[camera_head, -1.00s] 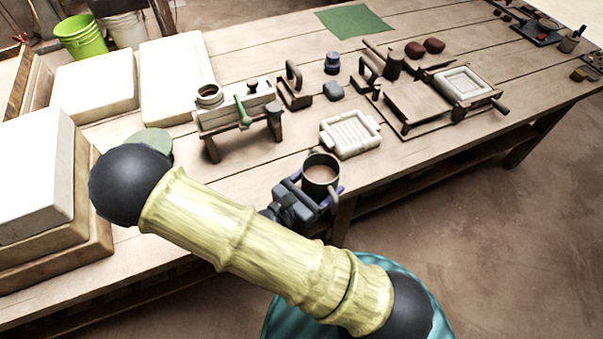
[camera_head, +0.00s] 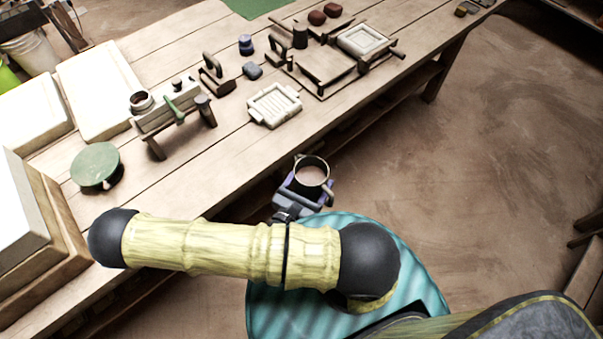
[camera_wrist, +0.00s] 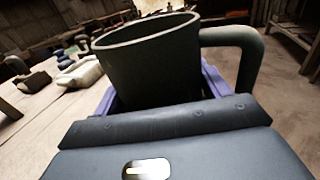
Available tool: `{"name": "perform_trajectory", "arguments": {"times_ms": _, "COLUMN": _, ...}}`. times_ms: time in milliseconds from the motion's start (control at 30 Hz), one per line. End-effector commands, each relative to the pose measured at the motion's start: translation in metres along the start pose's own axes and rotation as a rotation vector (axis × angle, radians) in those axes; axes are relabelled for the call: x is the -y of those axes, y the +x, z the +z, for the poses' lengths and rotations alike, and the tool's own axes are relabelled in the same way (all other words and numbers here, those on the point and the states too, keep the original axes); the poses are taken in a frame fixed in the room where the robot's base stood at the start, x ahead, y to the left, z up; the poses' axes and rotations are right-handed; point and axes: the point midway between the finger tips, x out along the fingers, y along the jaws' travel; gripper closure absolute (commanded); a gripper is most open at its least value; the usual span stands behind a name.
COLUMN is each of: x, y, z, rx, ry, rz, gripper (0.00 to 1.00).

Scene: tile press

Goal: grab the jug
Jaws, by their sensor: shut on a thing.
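The jug (camera_head: 311,172) is a dark, round vessel with brownish contents and a side handle. My gripper (camera_head: 304,190) is shut on it, with purple fingers on both sides of its body. In the head view the jug is upright, off the table's front edge and over the floor. In the wrist view the jug (camera_wrist: 150,68) fills the middle, its handle at the right, between the purple fingers of my gripper (camera_wrist: 160,95). The jug's lower part is hidden by my gripper.
The wooden table (camera_head: 225,150) runs diagonally. The floor (camera_head: 480,190) at the right is largely open.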

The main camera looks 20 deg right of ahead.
Motion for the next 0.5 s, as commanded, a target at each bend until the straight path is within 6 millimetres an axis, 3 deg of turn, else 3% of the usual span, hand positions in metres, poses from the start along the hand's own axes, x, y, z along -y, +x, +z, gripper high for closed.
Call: {"name": "perform_trajectory", "arguments": {"times_ms": 500, "x": 0.0051, "y": 0.0024, "z": 0.0009, "rx": 0.003, "ry": 0.001, "rz": 0.000, "gripper": 0.77}}
